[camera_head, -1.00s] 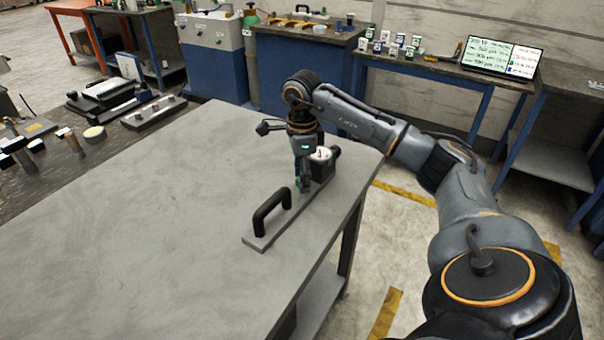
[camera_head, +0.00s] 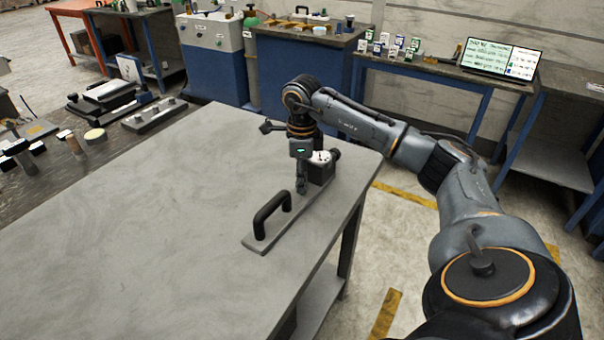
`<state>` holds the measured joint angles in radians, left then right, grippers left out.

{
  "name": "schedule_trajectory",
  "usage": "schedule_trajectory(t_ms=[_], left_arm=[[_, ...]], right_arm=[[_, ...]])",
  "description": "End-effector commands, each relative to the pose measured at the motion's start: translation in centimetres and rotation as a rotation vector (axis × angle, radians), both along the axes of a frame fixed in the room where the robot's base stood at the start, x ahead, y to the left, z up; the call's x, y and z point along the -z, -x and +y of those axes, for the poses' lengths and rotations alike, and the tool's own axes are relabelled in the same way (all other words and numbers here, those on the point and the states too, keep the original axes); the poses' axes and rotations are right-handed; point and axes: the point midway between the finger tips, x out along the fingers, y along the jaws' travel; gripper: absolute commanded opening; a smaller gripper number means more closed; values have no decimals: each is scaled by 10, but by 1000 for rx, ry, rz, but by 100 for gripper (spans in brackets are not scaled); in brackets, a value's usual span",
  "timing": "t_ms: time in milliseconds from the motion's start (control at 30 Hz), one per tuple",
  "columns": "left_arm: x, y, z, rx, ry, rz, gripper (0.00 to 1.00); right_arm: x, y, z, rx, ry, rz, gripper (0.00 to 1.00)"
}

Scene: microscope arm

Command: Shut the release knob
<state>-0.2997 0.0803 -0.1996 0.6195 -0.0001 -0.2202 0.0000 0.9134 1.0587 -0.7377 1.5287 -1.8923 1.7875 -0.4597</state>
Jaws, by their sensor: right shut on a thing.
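A flat grey base plate (camera_head: 258,242) lies on the table near its right edge. A black arched handle (camera_head: 268,214) stands on its near end. A dark block (camera_head: 322,172) with a white dial-like top sits at its far end, with a black round part (camera_head: 335,153) at its right. My right gripper (camera_head: 302,188) points down just left of the block, low over the plate. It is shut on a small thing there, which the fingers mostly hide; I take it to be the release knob. My left gripper is not in view.
The grey table top (camera_head: 150,210) is clear left of the plate. Tools and plates lie on a dark bench (camera_head: 40,185) at the left. A laptop (camera_head: 500,58) and small boxes stand on a bench at the back.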

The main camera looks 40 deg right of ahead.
Motion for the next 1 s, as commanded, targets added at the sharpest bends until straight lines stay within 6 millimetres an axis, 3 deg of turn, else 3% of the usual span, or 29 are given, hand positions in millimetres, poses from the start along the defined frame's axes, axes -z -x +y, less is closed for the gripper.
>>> schedule_trajectory(t_ms=[1000], left_arm=[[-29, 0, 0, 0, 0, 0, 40]], right_arm=[[-2, 0, 0, 960, 0, -1, 0]])
